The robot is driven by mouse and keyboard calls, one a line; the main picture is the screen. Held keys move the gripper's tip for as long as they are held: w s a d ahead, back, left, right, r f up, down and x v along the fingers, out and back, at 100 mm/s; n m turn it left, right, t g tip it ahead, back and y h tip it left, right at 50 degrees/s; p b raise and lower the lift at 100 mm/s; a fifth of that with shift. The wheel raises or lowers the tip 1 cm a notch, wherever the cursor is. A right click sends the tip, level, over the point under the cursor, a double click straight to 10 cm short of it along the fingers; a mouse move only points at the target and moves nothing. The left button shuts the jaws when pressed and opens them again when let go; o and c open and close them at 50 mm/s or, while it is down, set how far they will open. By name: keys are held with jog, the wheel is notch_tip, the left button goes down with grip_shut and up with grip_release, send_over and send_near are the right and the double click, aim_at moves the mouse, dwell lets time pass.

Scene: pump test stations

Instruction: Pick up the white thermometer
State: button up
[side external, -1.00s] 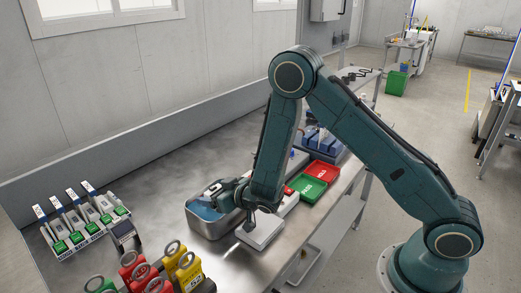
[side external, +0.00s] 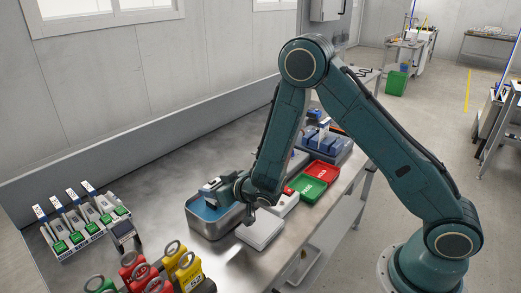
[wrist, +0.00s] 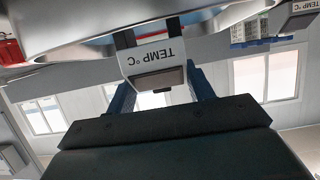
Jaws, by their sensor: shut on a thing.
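The white thermometer (wrist: 158,56), marked TEMP °C with a dark display, is between the two fingers of my gripper (wrist: 160,92) in the wrist view. My gripper is shut on it. In the side view my gripper (side external: 218,186) is over the steel bath (side external: 216,230) of blue liquid (side external: 207,211), and the thermometer (side external: 211,184) shows as a small pale and dark block above the bath. The thermometer's lower end is hard to make out.
A second display unit (side external: 123,234) stands left of the bath. A rack with green-fronted slots (side external: 80,225) is further left. Red and yellow tagged items (side external: 188,272) stand in front. A white box (side external: 260,229), green tray (side external: 306,188) and red tray (side external: 322,171) lie to the right.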

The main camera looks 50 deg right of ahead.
notch_tip(320, 180, up, 18)
dwell(0.6)
jog(key=shift+d+f, duration=0.1)
jog(key=shift+f, duration=0.05)
dwell(0.5)
